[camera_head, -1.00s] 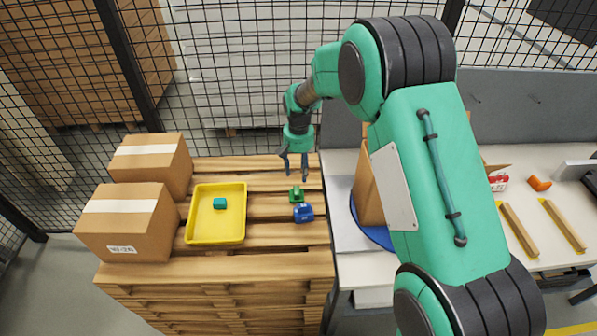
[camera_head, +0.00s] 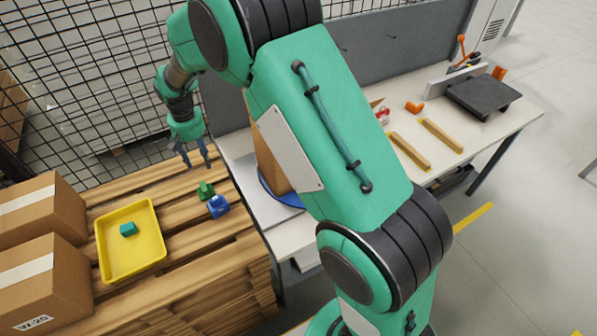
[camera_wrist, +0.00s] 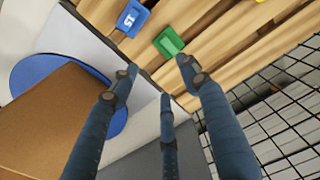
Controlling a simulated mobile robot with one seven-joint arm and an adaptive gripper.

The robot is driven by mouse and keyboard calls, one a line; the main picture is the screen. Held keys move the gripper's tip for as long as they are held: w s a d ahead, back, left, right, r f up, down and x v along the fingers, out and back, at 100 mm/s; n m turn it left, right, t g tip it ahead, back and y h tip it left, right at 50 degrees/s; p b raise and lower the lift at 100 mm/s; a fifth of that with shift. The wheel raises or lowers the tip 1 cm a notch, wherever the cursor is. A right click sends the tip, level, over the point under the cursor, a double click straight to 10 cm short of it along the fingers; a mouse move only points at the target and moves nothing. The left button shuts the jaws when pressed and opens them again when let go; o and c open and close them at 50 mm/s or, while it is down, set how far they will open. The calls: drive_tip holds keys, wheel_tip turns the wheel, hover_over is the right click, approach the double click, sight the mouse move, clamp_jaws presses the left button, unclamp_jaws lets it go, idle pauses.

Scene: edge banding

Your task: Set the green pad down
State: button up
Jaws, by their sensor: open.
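The green pad (camera_head: 205,190) lies on the wooden pallet stack, close to its right edge. A blue block (camera_head: 218,206) with white marking lies just in front of it. My gripper (camera_head: 198,163) is open and empty above the pallet, behind the green pad and apart from it. In the wrist view the green pad (camera_wrist: 169,42) lies beyond the open fingertips (camera_wrist: 158,78), with nothing between the fingers. The blue block (camera_wrist: 130,18) is to its left there.
A yellow tray (camera_head: 154,205) holding a teal block (camera_head: 128,229) stands left on the pallet (camera_head: 215,245). Cardboard boxes (camera_head: 40,275) stand farther left. A bench (camera_head: 395,110) adjoins the pallet's right side. A mesh fence (camera_head: 90,90) stands behind.

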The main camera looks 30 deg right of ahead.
drive_tip(key=s+d+r+t, duration=0.1)
drive_tip(key=s+d+r, duration=0.4)
drive_tip(key=s+r, duration=0.5)
drive_tip(key=s+d+r+t, duration=0.2)
drive_tip(key=s+d+r, duration=0.2)
drive_tip(key=s+r, duration=0.65)
drive_tip(key=s+d+r+t, duration=0.1)
drive_tip(key=s+d+r, duration=0.2)
drive_tip(key=s, duration=0.8)
drive_tip(key=s+d+r+t, duration=0.1)
drive_tip(key=s+d+r, duration=0.2)
drive_tip(key=s, duration=0.8)
drive_tip(key=shift+d+r, duration=0.15)
drive_tip(key=shift+d, duration=0.05)
drive_tip(key=shift+w, duration=0.1)
wheel_tip(320, 180, down, 4)
drive_tip(key=b, duration=0.4)
